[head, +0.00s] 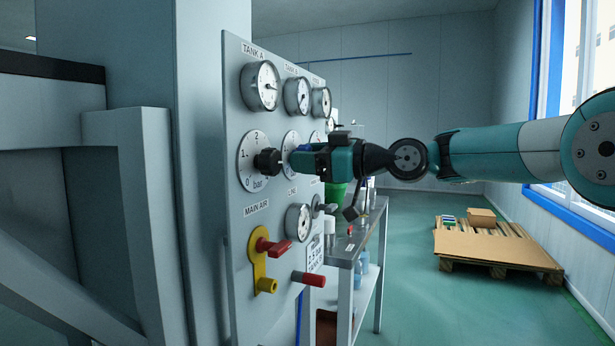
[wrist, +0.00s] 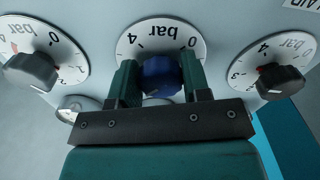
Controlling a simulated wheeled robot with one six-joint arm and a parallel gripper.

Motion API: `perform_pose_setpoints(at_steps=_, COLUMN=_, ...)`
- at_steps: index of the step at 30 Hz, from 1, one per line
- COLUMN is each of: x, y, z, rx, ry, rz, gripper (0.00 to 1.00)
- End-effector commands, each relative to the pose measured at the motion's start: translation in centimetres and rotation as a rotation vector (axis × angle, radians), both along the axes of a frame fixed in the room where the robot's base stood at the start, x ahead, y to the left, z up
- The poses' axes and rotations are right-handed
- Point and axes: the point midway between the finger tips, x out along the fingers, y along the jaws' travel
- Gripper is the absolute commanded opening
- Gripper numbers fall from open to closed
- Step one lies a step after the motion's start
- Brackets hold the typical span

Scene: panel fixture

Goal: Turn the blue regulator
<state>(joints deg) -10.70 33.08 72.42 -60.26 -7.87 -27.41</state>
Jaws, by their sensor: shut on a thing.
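The blue regulator knob (wrist: 160,76) sits at the centre of a white dial (wrist: 183,27) in the wrist view, between two dark knobs on their own dials. My gripper (wrist: 160,85) has one finger on each side of the blue knob and is shut on it. In the head view my gripper (head: 300,160) reaches the grey panel (head: 240,215) from the right, at the middle dial of the row. The blue knob is mostly hidden there by my gripper. The lower part of its dial is hidden in the wrist view.
A black knob (head: 267,162) stands out just left of my gripper, and another dark knob (wrist: 272,82) is on its other side. Gauges (head: 262,86) line the panel above. A red-handled valve (head: 272,248) sits below. A bench (head: 350,245) stands behind the panel.

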Motion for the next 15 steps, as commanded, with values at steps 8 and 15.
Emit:
perform_pose_setpoints(at_steps=8, x=0.05, y=-0.03, z=-0.24, rx=-0.042, ry=-0.113, rz=0.000, gripper=0.20)
perform_pose_setpoints(at_steps=15, x=0.07, y=-0.04, z=-0.04, rx=-0.054, ry=-0.144, rz=0.000, gripper=0.20)
